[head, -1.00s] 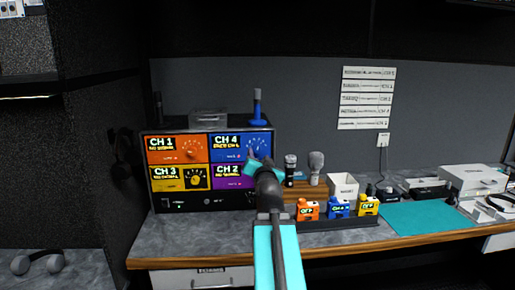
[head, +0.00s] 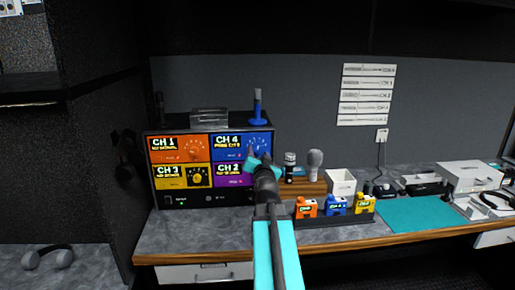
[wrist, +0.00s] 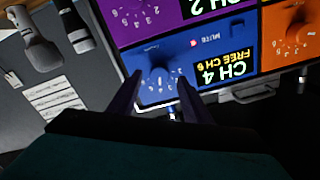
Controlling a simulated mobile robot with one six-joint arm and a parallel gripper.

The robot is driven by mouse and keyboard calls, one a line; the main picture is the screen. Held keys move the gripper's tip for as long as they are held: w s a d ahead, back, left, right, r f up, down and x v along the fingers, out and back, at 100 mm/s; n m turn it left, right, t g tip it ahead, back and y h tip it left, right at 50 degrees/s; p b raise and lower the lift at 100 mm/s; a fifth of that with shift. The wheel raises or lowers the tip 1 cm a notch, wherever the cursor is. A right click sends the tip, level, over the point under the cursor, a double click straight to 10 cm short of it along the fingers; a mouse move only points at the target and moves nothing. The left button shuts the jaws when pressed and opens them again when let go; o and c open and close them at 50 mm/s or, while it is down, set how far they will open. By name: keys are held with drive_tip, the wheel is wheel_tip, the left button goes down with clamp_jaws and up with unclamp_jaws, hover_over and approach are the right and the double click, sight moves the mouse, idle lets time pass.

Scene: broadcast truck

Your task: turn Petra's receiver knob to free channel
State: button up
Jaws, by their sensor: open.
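The receiver rack has coloured panels, and its blue CH 4 panel (head: 228,147) is at the upper right. In the wrist view the blue panel (wrist: 205,50) is upside down and reads CH 4, FREE CH 6. Its dark knob (wrist: 163,76) sits inside a ring of numbers. My gripper (wrist: 157,82) is open, with one finger on each side of the knob in the picture; I cannot tell whether they touch it. In the head view my gripper (head: 258,160) is at the right edge of the rack. Which receiver is Petra's is not readable.
Beside the blue panel are orange CH 1 (head: 178,150), yellow CH 3 (head: 180,177) and purple CH 2 (head: 228,175) panels. Orange (head: 306,208), blue (head: 336,205) and yellow (head: 365,204) packs stand on the bench. Microphones (head: 315,158) stand behind. A wall list (head: 366,95) is too small to read.

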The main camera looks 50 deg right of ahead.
sight(257, 148)
drive_tip(key=shift+x, duration=1.25)
drive_tip(key=shift+c, duration=0.3)
drive_tip(key=c, duration=1)
